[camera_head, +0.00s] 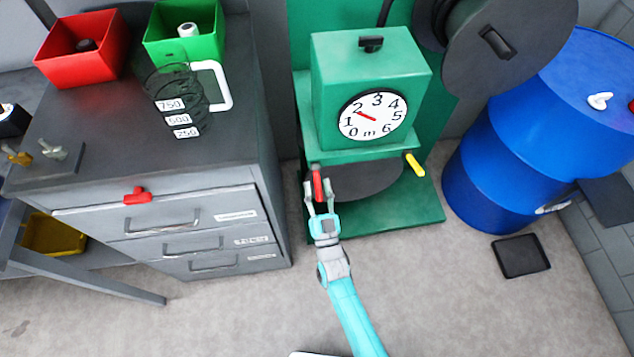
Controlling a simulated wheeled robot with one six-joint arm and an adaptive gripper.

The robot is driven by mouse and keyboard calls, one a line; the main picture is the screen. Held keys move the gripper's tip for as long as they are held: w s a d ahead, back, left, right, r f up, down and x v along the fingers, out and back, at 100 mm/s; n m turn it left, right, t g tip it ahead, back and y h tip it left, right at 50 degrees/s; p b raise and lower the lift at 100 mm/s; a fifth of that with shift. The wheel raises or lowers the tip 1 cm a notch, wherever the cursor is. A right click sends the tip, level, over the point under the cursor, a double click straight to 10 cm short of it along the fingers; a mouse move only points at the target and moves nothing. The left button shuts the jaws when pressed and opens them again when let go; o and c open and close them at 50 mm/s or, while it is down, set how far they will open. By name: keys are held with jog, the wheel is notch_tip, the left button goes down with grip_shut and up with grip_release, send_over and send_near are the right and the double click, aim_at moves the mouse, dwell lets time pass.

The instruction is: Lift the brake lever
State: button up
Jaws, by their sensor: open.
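A green machine (365,75) with a round white dial (372,115) stands in the middle of the view. A red lever (317,184) hangs at its lower left front, and a yellow lever (414,164) sticks out at its lower right. None of these shows a readable name, so I cannot tell for sure which is the brake lever. My gripper (319,198) is open, with its two fingers pointing at the machine on either side of the red lever's lower part. I cannot tell whether they touch it.
A grey drawer cabinet (240,148) stands left, bearing a red bin (83,48), a green bin (185,35) and a clear jug (180,100). A blue drum (500,140) stands right, with a black tray (521,256) on the floor. The floor in front is mostly clear.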

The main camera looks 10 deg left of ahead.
jog(key=shift+x, duration=0.8)
jog(key=shift+c, duration=0.2)
grip_shut()
